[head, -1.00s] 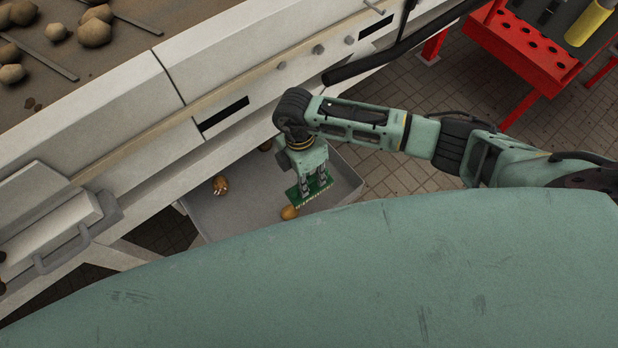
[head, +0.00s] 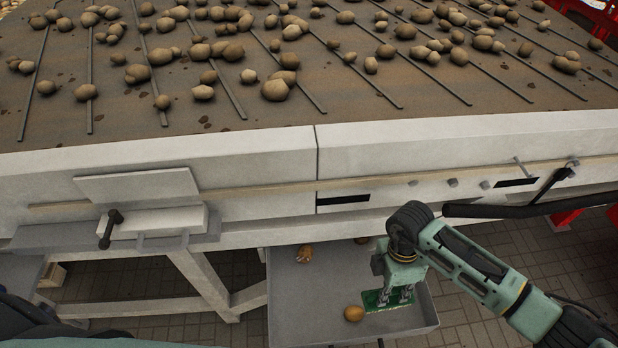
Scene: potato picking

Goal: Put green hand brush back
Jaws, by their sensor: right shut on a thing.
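My right gripper (head: 397,293) hangs over the grey tray (head: 300,322) below the conveyor's front side. It is shut on the green hand brush (head: 378,301), which is held flat, bristle side partly hidden. I cannot tell whether the brush touches the tray floor. A potato (head: 354,313) lies in the tray just left of the brush. My left gripper does not show.
The tray also holds another potato (head: 305,253) at its back left and one near the back edge. The conveyor (head: 250,160) with several potatoes on its belt spans the upper view. A white box with a dark handle (head: 155,222) sits on its front ledge. A tiled floor lies below.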

